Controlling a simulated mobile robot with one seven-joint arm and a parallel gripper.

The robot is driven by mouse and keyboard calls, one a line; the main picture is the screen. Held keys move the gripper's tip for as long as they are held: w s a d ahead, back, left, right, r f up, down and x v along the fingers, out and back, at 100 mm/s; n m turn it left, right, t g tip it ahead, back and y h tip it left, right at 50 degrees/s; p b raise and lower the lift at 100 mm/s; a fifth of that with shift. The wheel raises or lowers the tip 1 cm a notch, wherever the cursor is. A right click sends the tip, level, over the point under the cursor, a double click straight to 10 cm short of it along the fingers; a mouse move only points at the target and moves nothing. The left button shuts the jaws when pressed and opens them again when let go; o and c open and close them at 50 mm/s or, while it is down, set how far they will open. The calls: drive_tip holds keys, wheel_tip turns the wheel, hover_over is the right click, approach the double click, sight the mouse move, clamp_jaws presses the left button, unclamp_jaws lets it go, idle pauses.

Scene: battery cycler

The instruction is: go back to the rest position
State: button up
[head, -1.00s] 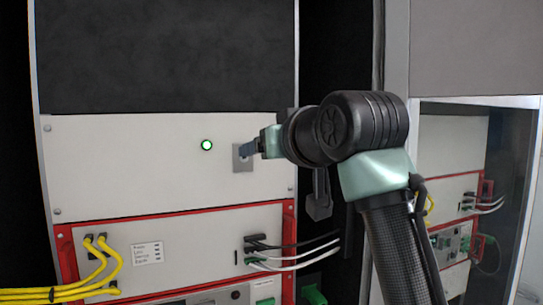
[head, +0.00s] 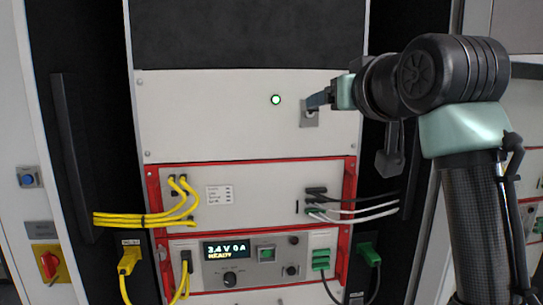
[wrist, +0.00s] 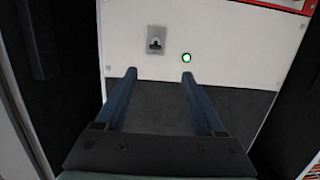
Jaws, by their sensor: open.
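My gripper (head: 318,101) is at the upper right of the cycler in the head view, in front of the white panel (head: 200,115). In the wrist view my gripper (wrist: 159,72) has its two blue fingers spread apart with nothing between them. A small grey switch plate (head: 309,118) is on the panel, partly covered by my fingers in the head view. The plate also shows clear of the fingers in the wrist view (wrist: 155,40). A round lamp (head: 276,100) glows green left of the plate.
Below is a red-framed unit with yellow cables (head: 150,219) at left and black and white cables (head: 365,211) at right. A lit display (head: 226,250) reads 3.4 V 0 A, READY. A red rotary switch (head: 49,265) is at far left. Dark door handles (head: 73,155) stick out.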

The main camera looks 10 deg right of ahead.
drive_tip(key=s+a+f+n+t+y+b, duration=0.1)
drive_tip(key=s+a+f+t+b, duration=0.25)
drive_tip(key=a+b, duration=0.2)
drive_tip(key=s+a+f+t+y+b, duration=0.1)
drive_tip(key=s+a+f+t+b, duration=0.3)
drive_tip(key=a, duration=0.3)
drive_tip(key=s+a+f+t+h+b, duration=0.1)
drive_tip(key=s+f+t+b, duration=0.1)
drive_tip(key=s, duration=0.5)
drive_tip(key=s+a+f+m+t+h+b, duration=0.1)
drive_tip(key=s+b, duration=0.3)
drive_tip(key=s, duration=0.4)
drive_tip(key=shift+a+f+m+t+h, duration=0.3)
drive_tip(key=shift+a+f+t+h, duration=0.2)
drive_tip(key=shift+f, duration=0.3)
drive_tip(key=shift+b, duration=0.3)
